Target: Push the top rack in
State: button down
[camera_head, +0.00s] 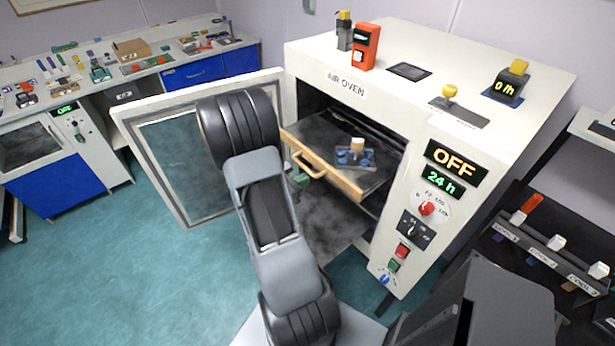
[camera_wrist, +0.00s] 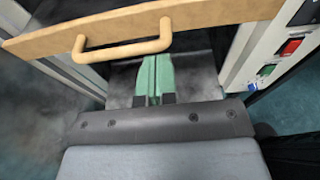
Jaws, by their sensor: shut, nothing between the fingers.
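The top rack (camera_head: 325,140) is a dark shelf with a wooden front edge, sticking part way out of the white air oven (camera_head: 440,70). A small item with a light knob and blue parts (camera_head: 356,154) sits on it. Its wooden handle (camera_head: 308,166) faces out; the handle also shows in the wrist view (camera_wrist: 122,38). The oven door (camera_head: 150,110) stands open to the left. My gripper (camera_wrist: 152,65), with green fingers, is shut and empty. In the wrist view its fingertips appear just below the handle; I cannot tell whether they touch it. My arm hides most of it in the head view.
The oven's control panel (camera_head: 428,210) is right of the opening and reads OFF and 24 h. A dark stand (camera_head: 545,235) with labelled slots is at the far right. A cluttered bench (camera_head: 125,65) stands at the back left. Open floor lies at the left.

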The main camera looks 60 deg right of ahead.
jog(key=shift+x, duration=1.1)
